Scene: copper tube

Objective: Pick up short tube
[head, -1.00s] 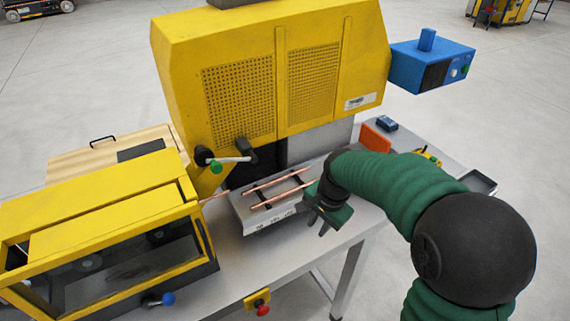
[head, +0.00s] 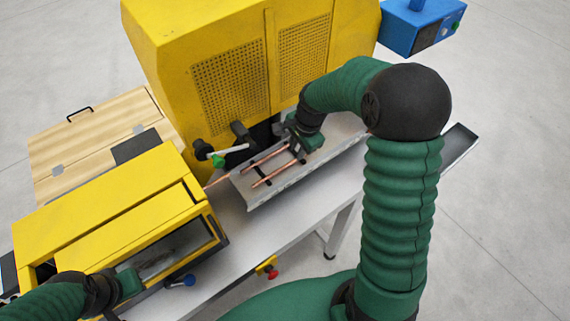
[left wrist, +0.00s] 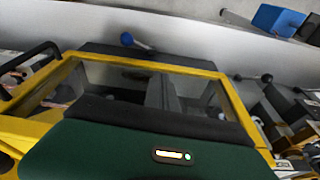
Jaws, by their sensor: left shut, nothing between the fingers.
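Two copper tubes lie side by side across dark supports on the grey tray in front of the yellow machine, a rear tube (head: 263,159) and a front tube (head: 272,179). I cannot tell surely which is the short one. My right gripper (head: 297,147) is at the right ends of the tubes, close to the rear one; its fingers are small and dark, so opening and contact are unclear. My left gripper (head: 128,284) is shut and empty at the lower left, over the yellow windowed box. Its green body (left wrist: 150,150) fills the bottom of the left wrist view.
The tall yellow machine (head: 170,50) stands behind the tray (head: 262,202). A green-tipped lever (head: 218,161) is left of the tubes. Another copper piece (head: 217,182) lies by the yellow box (head: 110,205). A blue box (head: 415,30) is at upper right.

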